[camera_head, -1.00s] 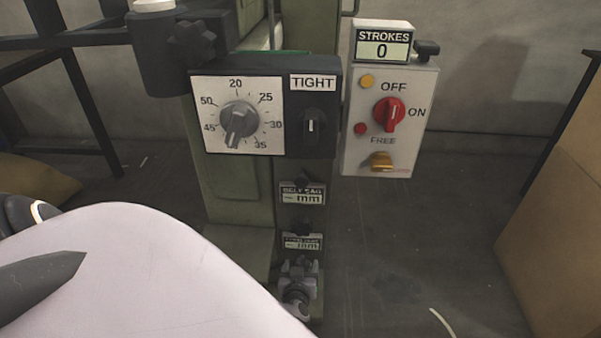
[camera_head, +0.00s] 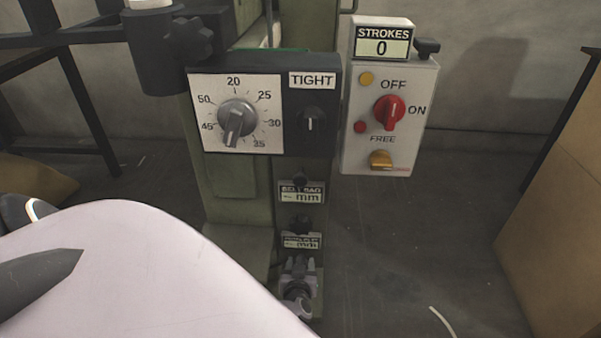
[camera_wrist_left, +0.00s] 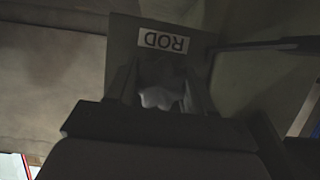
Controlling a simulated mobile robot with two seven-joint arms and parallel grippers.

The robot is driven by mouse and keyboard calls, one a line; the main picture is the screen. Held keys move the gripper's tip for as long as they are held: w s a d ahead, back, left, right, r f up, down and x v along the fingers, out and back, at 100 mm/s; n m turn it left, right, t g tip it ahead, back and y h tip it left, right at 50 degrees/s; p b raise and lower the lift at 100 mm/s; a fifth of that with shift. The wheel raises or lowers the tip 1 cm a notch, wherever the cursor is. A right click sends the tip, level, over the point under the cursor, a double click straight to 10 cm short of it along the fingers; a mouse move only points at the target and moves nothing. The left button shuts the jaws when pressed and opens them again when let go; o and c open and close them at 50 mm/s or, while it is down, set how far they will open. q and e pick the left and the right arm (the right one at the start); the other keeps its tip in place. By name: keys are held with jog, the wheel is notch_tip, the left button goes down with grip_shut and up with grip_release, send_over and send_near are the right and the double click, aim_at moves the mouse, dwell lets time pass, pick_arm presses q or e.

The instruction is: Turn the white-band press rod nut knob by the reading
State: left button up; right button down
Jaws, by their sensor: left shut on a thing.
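In the left wrist view, my left gripper (camera_wrist_left: 161,82) is shut on a pale grey lobed knob (camera_wrist_left: 160,98). The dark fingers stand on either side of it and hide part of it. A plate (camera_wrist_left: 122,42) behind the knob carries a ROD label (camera_wrist_left: 164,39), upside down here. In the head view, two small displays, BELT SAG (camera_head: 301,192) and one below it (camera_head: 301,241), seem to show dashes and mm. The lower label is too small to read. My right gripper is not in view.
A numbered dial (camera_head: 236,117) points down, between 35 and 45. Beside it is a TIGHT switch (camera_head: 311,122). The white control box (camera_head: 352,130) has a red switch (camera_head: 389,112) and a STROKES display (camera_head: 382,49) reading 0. A brown box (camera_head: 555,190) stands at right.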

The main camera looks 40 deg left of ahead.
pick_arm(q)
jog(key=o, duration=1)
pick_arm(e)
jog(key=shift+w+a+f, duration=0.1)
